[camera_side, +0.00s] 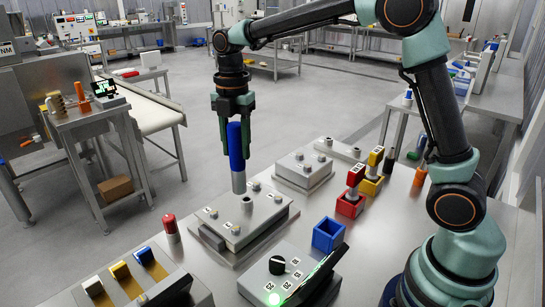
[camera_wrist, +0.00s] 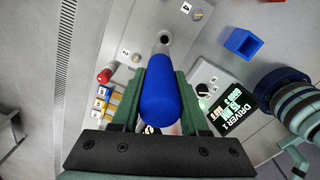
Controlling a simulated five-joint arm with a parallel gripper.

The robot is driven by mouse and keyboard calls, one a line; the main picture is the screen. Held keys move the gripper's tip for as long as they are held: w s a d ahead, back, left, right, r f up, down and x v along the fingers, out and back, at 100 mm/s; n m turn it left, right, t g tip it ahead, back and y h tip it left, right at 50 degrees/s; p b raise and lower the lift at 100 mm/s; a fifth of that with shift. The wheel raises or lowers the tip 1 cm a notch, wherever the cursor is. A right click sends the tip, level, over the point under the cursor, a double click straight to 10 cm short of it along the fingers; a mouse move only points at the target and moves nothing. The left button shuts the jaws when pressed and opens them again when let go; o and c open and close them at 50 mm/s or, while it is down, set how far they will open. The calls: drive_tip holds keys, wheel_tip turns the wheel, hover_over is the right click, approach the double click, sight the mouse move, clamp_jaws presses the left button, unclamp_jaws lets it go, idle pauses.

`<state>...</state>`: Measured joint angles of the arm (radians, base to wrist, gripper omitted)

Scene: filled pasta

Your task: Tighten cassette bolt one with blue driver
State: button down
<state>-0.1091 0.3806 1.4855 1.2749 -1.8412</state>
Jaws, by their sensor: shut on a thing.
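The blue driver (camera_side: 236,148) hangs upright, slightly tilted, from my gripper (camera_side: 233,118), which is shut on its handle. Its grey lower end (camera_side: 239,182) is above the metal cassette (camera_side: 262,222), close to a round grey post on the top; whether they touch I cannot tell. In the wrist view the blue handle (camera_wrist: 162,104) lies between my fingers, with its grey shaft pointing at a round socket (camera_wrist: 164,39). Numbered labels mark the cassette's bolts; the number at this post is unreadable. The blue holder (camera_side: 329,234) stands empty to the right.
A dial box (camera_side: 282,267) with a green light and tilted screen stands in front. Red (camera_side: 351,205) and yellow (camera_side: 371,184) holders carry labelled tools at right. A red-capped piece (camera_side: 170,227) stands at left. A second metal block (camera_side: 303,172) lies behind.

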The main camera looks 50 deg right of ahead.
drive_tip(key=w+d+r+m, duration=0.1)
drive_tip(key=w+d+m, duration=0.2)
drive_tip(key=d, duration=0.6)
drive_tip(key=shift+w+d+r+m, duration=0.2)
drive_tip(key=shift+w+m, duration=0.1)
drive_tip(key=shift+w, duration=0.15)
drive_tip(key=shift+f, duration=3.75)
wheel_tip(320, 180, up, 5)
idle(0.7)
